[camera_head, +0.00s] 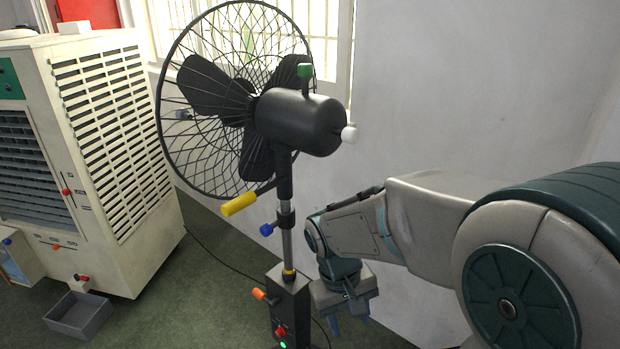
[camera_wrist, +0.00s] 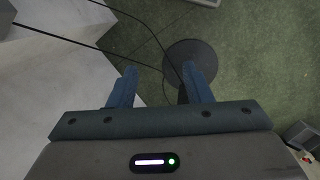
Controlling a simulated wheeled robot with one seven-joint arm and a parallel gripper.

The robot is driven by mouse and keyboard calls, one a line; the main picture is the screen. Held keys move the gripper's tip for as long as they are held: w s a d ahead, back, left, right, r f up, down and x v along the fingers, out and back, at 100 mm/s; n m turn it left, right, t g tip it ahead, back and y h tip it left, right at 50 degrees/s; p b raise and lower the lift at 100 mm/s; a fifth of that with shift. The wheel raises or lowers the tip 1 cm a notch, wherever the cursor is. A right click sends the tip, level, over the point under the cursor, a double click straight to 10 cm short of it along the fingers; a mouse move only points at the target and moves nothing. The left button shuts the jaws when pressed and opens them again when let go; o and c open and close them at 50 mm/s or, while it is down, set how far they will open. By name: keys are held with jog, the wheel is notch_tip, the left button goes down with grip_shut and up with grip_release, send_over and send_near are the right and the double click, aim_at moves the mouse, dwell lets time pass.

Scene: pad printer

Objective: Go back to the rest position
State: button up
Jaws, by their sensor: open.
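My gripper (camera_head: 347,326) hangs at the end of my bent arm, in the lower middle of the head view, pointing down. It is just right of the control box (camera_head: 289,307) on the fan's post. In the wrist view my gripper (camera_wrist: 156,90) shows two blue fingers spread apart with nothing between them. Below them lie the floor and the fan's round dark base (camera_wrist: 193,60). The pedestal fan (camera_head: 300,122) stands upright with a black motor housing, a wire cage, a green knob (camera_head: 305,70), a white knob (camera_head: 349,134), a yellow handle (camera_head: 239,204) and a blue knob (camera_head: 267,229).
A cream air cooler (camera_head: 120,150) stands at the left, with a grey open bin (camera_head: 79,315) on the floor before it. A pale wall (camera_head: 450,90) is close behind my arm. A dark cable (camera_head: 215,258) crosses the green floor. Floor between cooler and fan is mostly clear.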

jog(key=s+d+r+m+t+y+p, duration=0.1)
jog(key=s+d+r+m+t+p, duration=0.1)
jog(key=r, duration=0.4)
jog(key=s+d+r+m+t+y+p, duration=0.1)
jog(key=s+d+r+p, duration=0.2)
jog(key=r, duration=0.4)
jog(key=shift+s+d+m+t+p, duration=0.4)
jog(key=shift+s+d, duration=0.45)
jog(key=shift+d, duration=0.4)
